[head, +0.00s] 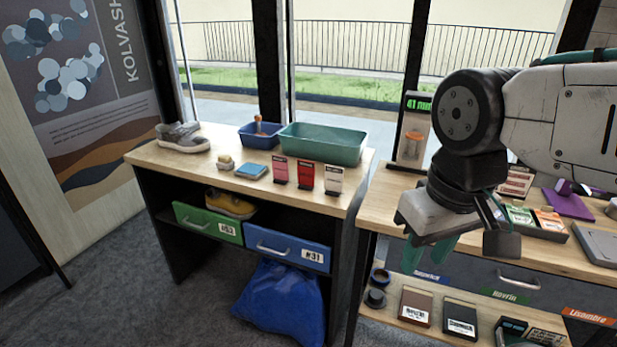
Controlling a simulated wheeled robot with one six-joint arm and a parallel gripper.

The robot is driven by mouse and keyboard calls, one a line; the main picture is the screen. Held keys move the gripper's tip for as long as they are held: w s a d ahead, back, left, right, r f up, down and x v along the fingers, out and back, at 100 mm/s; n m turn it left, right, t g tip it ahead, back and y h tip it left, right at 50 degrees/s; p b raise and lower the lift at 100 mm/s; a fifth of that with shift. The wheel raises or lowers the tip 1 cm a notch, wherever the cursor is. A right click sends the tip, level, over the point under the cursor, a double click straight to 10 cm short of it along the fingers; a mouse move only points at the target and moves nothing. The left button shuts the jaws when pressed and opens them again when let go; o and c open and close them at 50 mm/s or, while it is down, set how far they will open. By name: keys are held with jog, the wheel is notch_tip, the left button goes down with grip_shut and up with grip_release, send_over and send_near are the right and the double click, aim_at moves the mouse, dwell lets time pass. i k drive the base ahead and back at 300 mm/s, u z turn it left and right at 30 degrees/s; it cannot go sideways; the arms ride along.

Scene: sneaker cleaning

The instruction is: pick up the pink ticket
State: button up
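A pink ticket (280,170) stands upright in a small dark holder near the front edge of the left table, leftmost of three cards. A red ticket (305,175) and a pale cream ticket (333,179) stand to its right. My gripper (427,258) hangs with teal fingers pointing down in front of the right counter, well to the right of the pink ticket and apart from it. Its fingers look parted, with nothing visible between them.
Behind the tickets stand a teal tray (322,146) and a blue bin (259,137) with a brush. A blue cloth (251,171), a sponge (225,162) and a grey sneaker (182,137) lie to the left. A gap separates the left table (190,165) from the right counter (385,205).

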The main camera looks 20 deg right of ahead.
aim_at(280, 164)
jog(key=u, duration=0.55)
jog(key=i, duration=1.1)
jog(key=z, duration=0.15)
